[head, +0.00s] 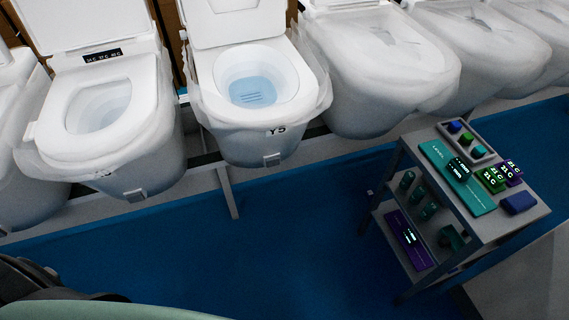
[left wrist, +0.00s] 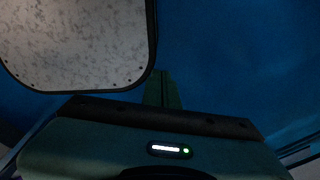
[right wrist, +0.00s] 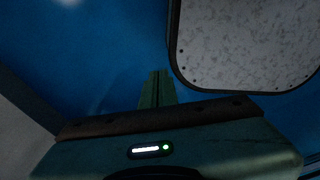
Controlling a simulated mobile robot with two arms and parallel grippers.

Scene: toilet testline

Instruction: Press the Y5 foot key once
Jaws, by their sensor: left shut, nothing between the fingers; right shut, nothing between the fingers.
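The toilet marked Y5 (head: 230,130) hangs in the row in the head view, with its lid up and blue water in the bowl. A small grey foot key (head: 272,160) sits low on its front, below the Y5 label (head: 276,131). Nothing covers the key. My left gripper (left wrist: 162,76) shows in the left wrist view, shut and empty over blue floor. My right gripper (right wrist: 158,76) shows in the right wrist view, also shut and empty over blue floor. Neither gripper shows in the head view, and the key shows in neither wrist view.
A neighbouring toilet (head: 140,140) on the left has a similar key (head: 135,195). More wrapped toilets (head: 375,85) line up on the right. A grey cart (head: 520,218) with devices and coloured blocks stands at right. The blue floor (head: 290,240) before Y5 is clear.

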